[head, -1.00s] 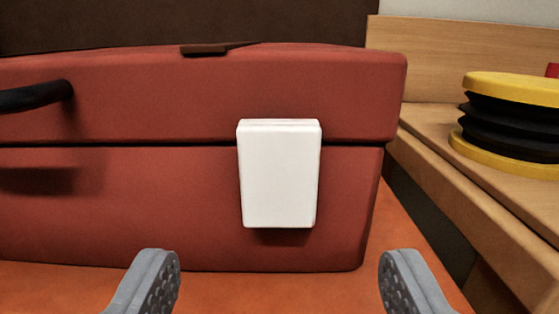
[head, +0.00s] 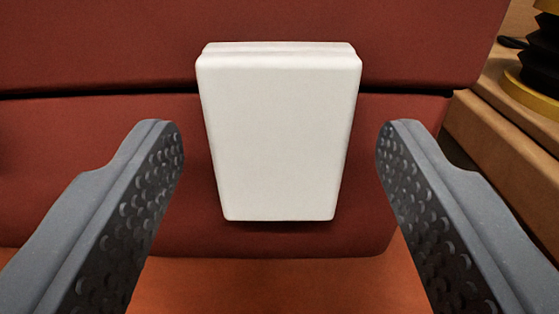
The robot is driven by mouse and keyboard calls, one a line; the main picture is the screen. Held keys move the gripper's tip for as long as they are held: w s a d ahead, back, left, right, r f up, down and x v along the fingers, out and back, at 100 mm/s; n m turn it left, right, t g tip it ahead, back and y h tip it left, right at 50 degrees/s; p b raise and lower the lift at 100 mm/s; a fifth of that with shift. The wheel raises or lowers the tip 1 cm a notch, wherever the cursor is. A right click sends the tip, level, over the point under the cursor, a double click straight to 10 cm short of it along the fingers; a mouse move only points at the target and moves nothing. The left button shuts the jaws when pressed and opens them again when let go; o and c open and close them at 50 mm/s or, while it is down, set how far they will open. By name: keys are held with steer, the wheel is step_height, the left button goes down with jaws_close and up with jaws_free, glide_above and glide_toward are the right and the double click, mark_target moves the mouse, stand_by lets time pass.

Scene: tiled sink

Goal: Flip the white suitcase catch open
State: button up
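The white suitcase catch (head: 278,140) is a flat white plate, wider at the top than at the bottom in this view. It lies against the front of the red suitcase (head: 60,170) and spans the dark seam between lid and lower body. Its lower end stands slightly off the front, with a shadow under it. My gripper (head: 280,150) is open and empty, with one grey dimpled finger on each side of the catch. A gap shows between each finger and the catch's side edges. I cannot tell how far the fingertips are from the suitcase front.
The suitcase rests on an orange surface (head: 280,285). At the right is a wooden ledge (head: 505,125) carrying a black and yellow ribbed object (head: 542,60), partly out of frame. The space directly below the catch is clear.

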steer(key=c, duration=0.7)
steer(key=shift+f+t+b, duration=0.45)
steer(key=shift+t, duration=0.35)
steer(key=shift+c, duration=0.2)
steer(key=shift+t, duration=0.6)
steer(key=o, duration=1)
steer(key=shift+s, duration=0.1)
